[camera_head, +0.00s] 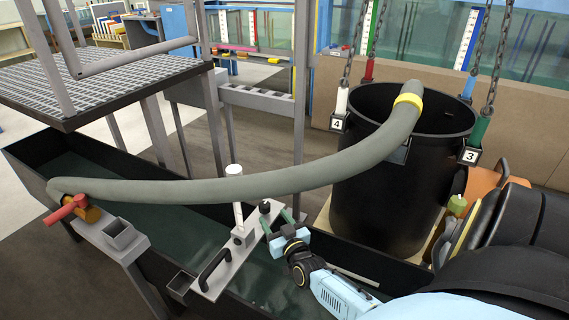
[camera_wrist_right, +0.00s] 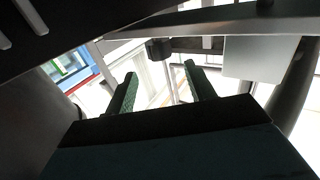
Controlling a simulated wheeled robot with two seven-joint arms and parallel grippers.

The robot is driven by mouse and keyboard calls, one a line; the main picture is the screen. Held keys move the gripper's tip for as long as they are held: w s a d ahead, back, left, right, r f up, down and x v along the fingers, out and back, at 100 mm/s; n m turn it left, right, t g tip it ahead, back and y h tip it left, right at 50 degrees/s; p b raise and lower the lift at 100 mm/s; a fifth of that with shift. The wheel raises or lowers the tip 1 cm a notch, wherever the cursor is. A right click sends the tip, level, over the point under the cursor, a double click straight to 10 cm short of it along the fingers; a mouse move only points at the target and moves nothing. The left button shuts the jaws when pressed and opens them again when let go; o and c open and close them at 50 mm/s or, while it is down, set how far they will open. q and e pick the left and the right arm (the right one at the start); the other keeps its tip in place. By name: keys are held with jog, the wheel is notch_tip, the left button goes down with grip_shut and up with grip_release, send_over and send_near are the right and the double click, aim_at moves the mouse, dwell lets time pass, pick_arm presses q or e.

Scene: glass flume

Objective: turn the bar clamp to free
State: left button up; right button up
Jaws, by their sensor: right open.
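A grey carrier bar (camera_head: 225,262) lies across the dark trough, with a black handle (camera_head: 214,268) and a white upright cylinder (camera_head: 234,188). A small black knob (camera_head: 264,207) sits at its far end and may be the bar clamp; I cannot read its setting. My right gripper (camera_head: 279,220) is open, its green fingers pointing at the knob end of the bar. In the right wrist view a dark block (camera_wrist_right: 158,49), perhaps this knob, shows beyond and between the open fingers (camera_wrist_right: 160,70). I cannot tell whether they touch anything. My left gripper is not in view.
A grey hose (camera_head: 250,184) with a yellow collar arches above the bar from a red-handled valve (camera_head: 72,208) to a black barrel (camera_head: 390,200) hung on chains. A grated platform (camera_head: 90,85) stands at left. The trough (camera_head: 180,215) is open left of the bar.

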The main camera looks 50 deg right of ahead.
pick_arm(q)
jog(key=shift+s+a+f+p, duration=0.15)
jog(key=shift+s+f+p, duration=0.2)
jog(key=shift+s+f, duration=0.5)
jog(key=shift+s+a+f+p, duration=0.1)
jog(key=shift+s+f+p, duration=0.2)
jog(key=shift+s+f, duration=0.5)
pick_arm(e)
jog(key=shift+v, duration=2.9)
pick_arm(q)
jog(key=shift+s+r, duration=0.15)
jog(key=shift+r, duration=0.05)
